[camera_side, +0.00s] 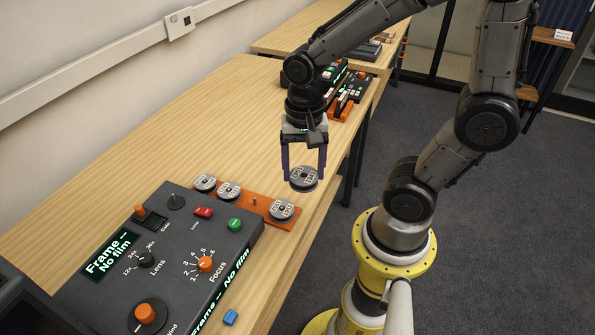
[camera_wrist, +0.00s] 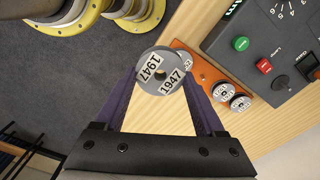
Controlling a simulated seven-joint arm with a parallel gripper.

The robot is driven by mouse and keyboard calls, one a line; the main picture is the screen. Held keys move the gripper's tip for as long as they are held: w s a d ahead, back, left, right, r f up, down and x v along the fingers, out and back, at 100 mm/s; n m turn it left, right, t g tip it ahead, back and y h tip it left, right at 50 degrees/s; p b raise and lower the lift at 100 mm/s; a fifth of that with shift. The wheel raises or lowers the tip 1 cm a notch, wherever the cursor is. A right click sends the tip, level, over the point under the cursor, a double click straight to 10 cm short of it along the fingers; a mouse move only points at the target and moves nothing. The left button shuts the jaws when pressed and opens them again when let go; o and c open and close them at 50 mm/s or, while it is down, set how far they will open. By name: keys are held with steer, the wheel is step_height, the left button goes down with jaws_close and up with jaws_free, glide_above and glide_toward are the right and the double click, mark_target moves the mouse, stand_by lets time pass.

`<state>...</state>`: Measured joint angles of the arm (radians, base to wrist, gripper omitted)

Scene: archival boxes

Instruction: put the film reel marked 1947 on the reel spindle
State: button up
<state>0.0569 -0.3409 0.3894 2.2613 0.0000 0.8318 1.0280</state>
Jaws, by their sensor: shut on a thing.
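My gripper (camera_side: 304,180) is shut on a grey film reel (camera_side: 303,178), held flat in the air above the right edge of the table. In the wrist view the reel (camera_wrist: 160,73) sits between the purple fingers and its labels read 1947. A dark disc with a short upright pin, which looks like the reel spindle (camera_side: 176,203), is on the grey console's top near the wall. Nothing is on it. My gripper is well to its right and higher.
An orange rack (camera_side: 243,194) beside the console holds three other reels and has a bare peg (camera_side: 254,202). The console (camera_side: 95,230) has raised knobs and buttons. A small blue block (camera_side: 230,317) lies at the front. Bare wood stretches behind the rack.

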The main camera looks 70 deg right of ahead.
steer(key=w+r, duration=0.4)
steer(key=w, duration=0.7)
glide_above(176, 200)
step_height(176, 200, down, 6)
steer(key=shift+w+d+f, duration=0.1)
steer(key=shift+w+f, duration=0.1)
steer(key=shift+f, duration=0.5)
steer(key=shift+w+d+f, duration=0.1)
steer(key=shift+w+f, duration=0.05)
steer(key=shift+f, duration=0.55)
steer(key=shift+f, duration=0.9)
steer(key=shift+f, duration=0.8)
